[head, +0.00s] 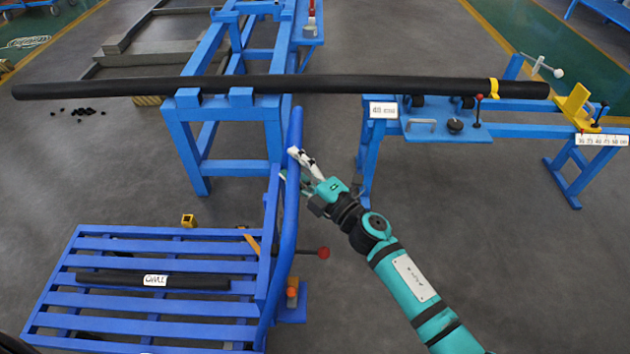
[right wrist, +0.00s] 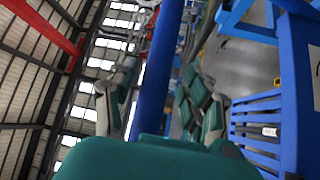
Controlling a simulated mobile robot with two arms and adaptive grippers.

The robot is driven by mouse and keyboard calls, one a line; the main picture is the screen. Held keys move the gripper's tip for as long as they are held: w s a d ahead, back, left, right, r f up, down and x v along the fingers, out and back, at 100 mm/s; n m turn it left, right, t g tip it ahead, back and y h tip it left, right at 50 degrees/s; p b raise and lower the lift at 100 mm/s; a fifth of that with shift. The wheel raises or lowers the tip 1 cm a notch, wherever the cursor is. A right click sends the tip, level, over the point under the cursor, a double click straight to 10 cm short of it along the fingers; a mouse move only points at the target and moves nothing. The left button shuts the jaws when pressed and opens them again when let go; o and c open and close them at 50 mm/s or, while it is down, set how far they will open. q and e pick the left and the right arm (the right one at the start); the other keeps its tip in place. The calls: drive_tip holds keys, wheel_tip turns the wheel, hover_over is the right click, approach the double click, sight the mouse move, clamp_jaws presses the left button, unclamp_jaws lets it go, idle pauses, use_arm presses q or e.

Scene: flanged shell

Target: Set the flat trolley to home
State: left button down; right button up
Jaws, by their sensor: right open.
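The flat trolley (head: 160,308) is a low blue slatted platform at the lower left of the head view. Its blue push handle (head: 290,215) rises along its right side. My right gripper (head: 291,164) is at the upper part of the handle. In the right wrist view the blue handle bar (right wrist: 157,75) runs between the spread fingers of my right gripper (right wrist: 155,105), which is open around it. Trolley slats (right wrist: 256,116) also show there. A short dark rod (head: 200,282) with a white label lies on the trolley. My left gripper is not in view.
A long black bar (head: 340,85) spans the blue frame (head: 215,100) and the blue bench (head: 440,127) behind the handle. A red-knobbed lever (head: 323,253) sticks out right of the handle. The grey floor (head: 520,270) at right is clear.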

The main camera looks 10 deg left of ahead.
drive_tip(key=v, duration=1)
drive_tip(key=shift+d+f, duration=0.1)
drive_tip(key=shift+d, duration=0.05)
